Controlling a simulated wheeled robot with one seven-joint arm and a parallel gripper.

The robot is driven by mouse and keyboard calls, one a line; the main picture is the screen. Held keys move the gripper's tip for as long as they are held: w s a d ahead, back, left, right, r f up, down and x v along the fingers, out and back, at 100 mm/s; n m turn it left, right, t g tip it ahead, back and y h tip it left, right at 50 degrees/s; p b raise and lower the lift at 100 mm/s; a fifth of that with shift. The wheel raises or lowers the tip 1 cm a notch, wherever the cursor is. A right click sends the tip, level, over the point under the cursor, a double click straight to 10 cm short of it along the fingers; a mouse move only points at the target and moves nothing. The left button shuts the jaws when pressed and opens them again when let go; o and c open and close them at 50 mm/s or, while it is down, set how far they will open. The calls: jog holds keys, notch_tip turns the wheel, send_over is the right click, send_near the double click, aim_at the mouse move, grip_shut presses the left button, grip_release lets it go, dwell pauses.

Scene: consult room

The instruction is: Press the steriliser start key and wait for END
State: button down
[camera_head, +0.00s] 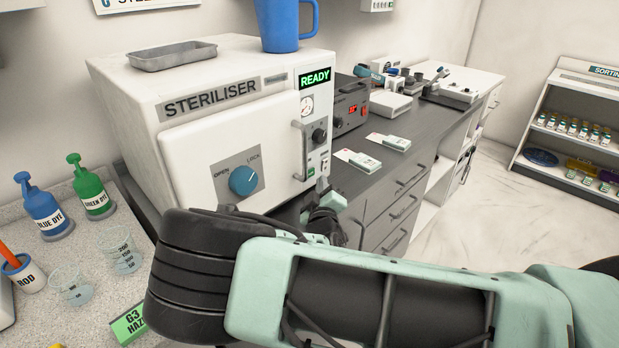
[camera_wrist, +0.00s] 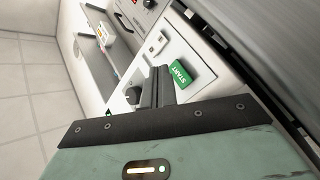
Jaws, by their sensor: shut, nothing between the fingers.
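The white steriliser (camera_head: 215,125) stands on the counter with its door closed. Its display (camera_head: 314,78) reads READY in green. The green START key (camera_wrist: 180,72) shows on its front panel in the wrist view. In the head view, a small green patch low on the panel (camera_head: 311,172) looks like this key. My gripper (camera_head: 322,188) is in front of the panel's lower end, and its fingers are shut and empty. In the wrist view the fingertips (camera_wrist: 163,70) appear beside the key; I cannot tell whether they touch anything.
The door handle (camera_head: 299,150) and a black knob (camera_head: 319,136) stick out near my gripper. A metal tray (camera_head: 172,56) and a blue jug (camera_head: 286,25) stand on the steriliser. Dye bottles (camera_head: 42,208) and beakers (camera_head: 122,256) stand on the left worktop. Open floor lies right.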

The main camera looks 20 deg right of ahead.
jog(key=shift+w+a, duration=0.35)
jog(key=shift+w, duration=0.25)
jog(key=shift+w+b, duration=0.1)
jog(key=shift+b, duration=0.25)
dwell(1.4)
jog(key=shift+w+a, duration=0.2)
jog(key=shift+w, duration=0.1)
jog(key=shift+w+a+b, duration=0.15)
jog(key=shift+w+b, duration=0.15)
jog(key=shift+b, duration=0.1)
dwell(0.5)
jog(key=shift+s, duration=0.1)
jog(key=shift+s+d, duration=0.35)
jog(key=shift+s, duration=0.25)
jog(key=shift+s+d+p, duration=0.15)
jog(key=shift+s+d, duration=0.25)
jog(key=shift+s, duration=0.35)
jog(key=shift+s+d+p, duration=0.15)
jog(key=shift+s+d, duration=0.25)
jog(key=shift+s, duration=0.35)
jog(key=shift+s+d+p, duration=0.15)
jog(key=shift+s+d, duration=0.25)
jog(key=shift+s, duration=0.35)
